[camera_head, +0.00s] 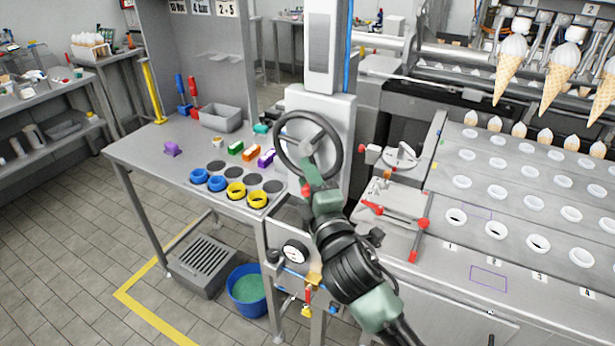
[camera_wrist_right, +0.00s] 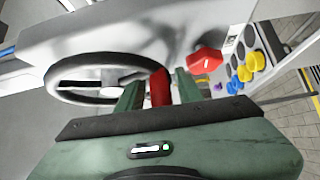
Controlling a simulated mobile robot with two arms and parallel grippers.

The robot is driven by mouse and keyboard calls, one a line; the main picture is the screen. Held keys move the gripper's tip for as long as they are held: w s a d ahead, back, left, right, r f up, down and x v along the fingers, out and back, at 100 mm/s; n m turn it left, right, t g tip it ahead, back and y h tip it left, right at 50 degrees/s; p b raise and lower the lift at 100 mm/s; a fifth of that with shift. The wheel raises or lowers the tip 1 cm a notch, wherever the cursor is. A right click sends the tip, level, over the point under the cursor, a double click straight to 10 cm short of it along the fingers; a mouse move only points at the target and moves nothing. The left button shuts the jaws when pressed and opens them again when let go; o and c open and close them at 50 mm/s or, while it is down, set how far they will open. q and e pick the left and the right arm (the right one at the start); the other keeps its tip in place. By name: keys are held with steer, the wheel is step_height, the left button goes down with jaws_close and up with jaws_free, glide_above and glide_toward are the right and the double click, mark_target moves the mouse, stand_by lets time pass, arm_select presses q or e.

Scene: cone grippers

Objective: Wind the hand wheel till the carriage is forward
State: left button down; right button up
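The hand wheel (camera_head: 335,163) has a black rim and light spokes. It is on the front of a white column, and it also shows at the left of the right wrist view (camera_wrist_right: 58,92). My right gripper (camera_head: 312,180) is at the wheel's lower rim in the head view, hiding part of it. In the wrist view its two green fingers (camera_wrist_right: 158,88) stand apart with a red handle (camera_wrist_right: 160,90) between them. Narrow gaps seem to show beside the handle. I cannot make out for certain which part is the carriage. My left gripper is not in view.
A red knob (camera_wrist_right: 207,60) is right of the fingers. Left of the column, a grey table (camera_head: 140,152) bears blue and yellow rings (camera_head: 236,190). At right is a plate with rows of holes (camera_head: 500,185), with cones (camera_head: 508,65) hanging above. A red-handled clamp (camera_head: 395,212) is close to my arm.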

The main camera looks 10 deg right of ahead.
jaws_close()
steer(key=shift+w, duration=0.1)
stand_by(1.1)
